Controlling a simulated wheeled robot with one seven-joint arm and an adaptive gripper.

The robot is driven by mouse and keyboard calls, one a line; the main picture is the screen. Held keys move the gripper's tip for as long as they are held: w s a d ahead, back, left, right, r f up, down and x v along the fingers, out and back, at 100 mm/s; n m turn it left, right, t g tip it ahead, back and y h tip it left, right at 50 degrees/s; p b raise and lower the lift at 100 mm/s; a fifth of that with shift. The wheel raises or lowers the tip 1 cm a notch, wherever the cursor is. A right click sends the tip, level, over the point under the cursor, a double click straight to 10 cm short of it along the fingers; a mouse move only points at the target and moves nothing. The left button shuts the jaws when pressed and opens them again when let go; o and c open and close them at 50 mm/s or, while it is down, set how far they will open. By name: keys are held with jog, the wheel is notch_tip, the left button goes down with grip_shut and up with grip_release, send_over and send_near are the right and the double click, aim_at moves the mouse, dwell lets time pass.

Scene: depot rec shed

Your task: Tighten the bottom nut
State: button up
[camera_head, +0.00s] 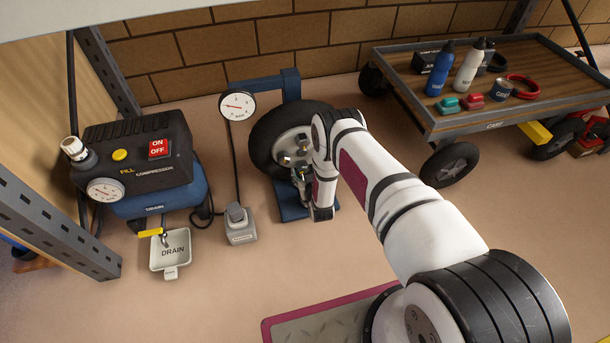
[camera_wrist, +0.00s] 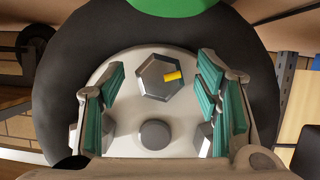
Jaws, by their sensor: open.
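A black-tyred wheel (camera_head: 262,150) with a pale hub stands upright on a blue stand (camera_head: 290,212). My gripper (camera_head: 302,176) is in front of the hub's lower part, partly hidden by my arm. The wrist view looks upside down. There, a grey hex nut with a yellow mark (camera_wrist: 152,78) sits on the hub (camera_wrist: 128,68), at the hub end that appears lowest in the room. My open gripper (camera_wrist: 160,90) has one teal-padded finger on each side of this nut, with visible gaps. Depth is unclear. Other nuts are partly behind the fingers. A round grey centre (camera_wrist: 155,135) shows.
A compressor (camera_head: 135,165) and drain tray (camera_head: 171,250) stand left of the wheel. A gauge (camera_head: 237,106) and a small grey pedal (camera_head: 239,226) are nearer it. A cart (camera_head: 420,118) with bottles stands right. Floor in front is clear up to a red-edged mat (camera_head: 325,322).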

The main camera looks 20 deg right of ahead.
jog(key=c, duration=1.2)
jog(key=shift+o, duration=0.2)
jog(key=shift+m, duration=0.3)
jog(key=m+y, duration=0.2)
jog(key=shift+d+m, duration=0.15)
jog(key=shift+m, duration=0.15)
jog(key=m+y, duration=0.2)
jog(key=m, duration=0.1)
jog(key=shift+t, duration=0.3)
jog(key=m+y, duration=0.1)
jog(key=m, duration=0.2)
jog(key=shift+f+t+y, duration=0.1)
jog(key=shift+t+y, duration=0.3)
jog(key=shift+m+t+y, duration=0.5)
jog(key=shift+m, duration=1.1)
